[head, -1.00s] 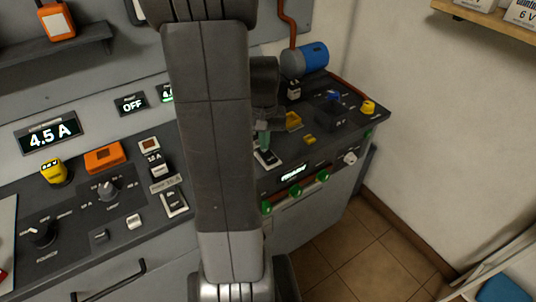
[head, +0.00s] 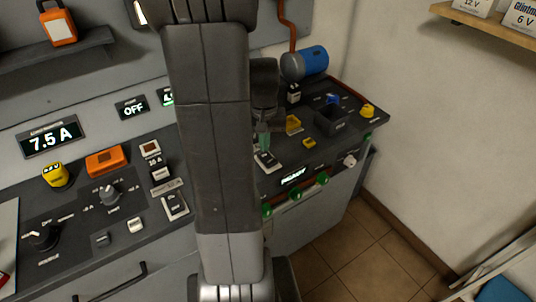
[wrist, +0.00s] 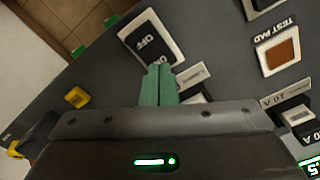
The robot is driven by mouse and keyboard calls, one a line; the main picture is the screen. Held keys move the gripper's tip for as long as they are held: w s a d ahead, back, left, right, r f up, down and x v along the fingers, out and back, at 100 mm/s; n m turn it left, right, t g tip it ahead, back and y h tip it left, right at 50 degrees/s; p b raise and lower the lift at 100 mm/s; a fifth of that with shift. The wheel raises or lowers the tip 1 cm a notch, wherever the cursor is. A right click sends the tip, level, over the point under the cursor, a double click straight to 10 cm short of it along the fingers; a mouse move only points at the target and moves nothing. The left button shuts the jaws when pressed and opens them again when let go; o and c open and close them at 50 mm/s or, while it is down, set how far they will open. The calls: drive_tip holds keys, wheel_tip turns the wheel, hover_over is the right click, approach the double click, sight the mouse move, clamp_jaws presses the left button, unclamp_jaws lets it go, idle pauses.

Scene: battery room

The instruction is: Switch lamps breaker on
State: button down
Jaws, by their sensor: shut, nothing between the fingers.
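My gripper is shut and empty; its green fingertips (wrist: 158,85) point at a black rocker switch (wrist: 150,40) in a white frame. The word OFF is legible on the rocker. A small label (wrist: 193,76) sits beside the fingertips, too blurred to read surely, so I cannot tell whether this is the lamps breaker. In the head view, the fingertips (head: 264,140) are just above the white-framed switch (head: 267,160) on the right part of the console. I cannot tell whether they touch it. My arm hides the middle of the console.
A display (head: 50,138) reads 7.5 A, and another (head: 131,107) reads OFF. Another white-framed switch (head: 174,206) lies left of my arm.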

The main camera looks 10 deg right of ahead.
sight(265, 154)
wheel_tip(265, 154, up, 5)
drive_tip(key=p, duration=0.3)
drive_tip(key=shift+r+p, duration=0.15)
drive_tip(key=shift+p, duration=0.25)
drive_tip(key=shift+f, duration=0.2)
wheel_tip(265, 154, down, 7)
drive_tip(key=b, duration=0.6)
drive_tip(key=shift+r, duration=0.25)
drive_tip(key=shift+r, duration=0.1)
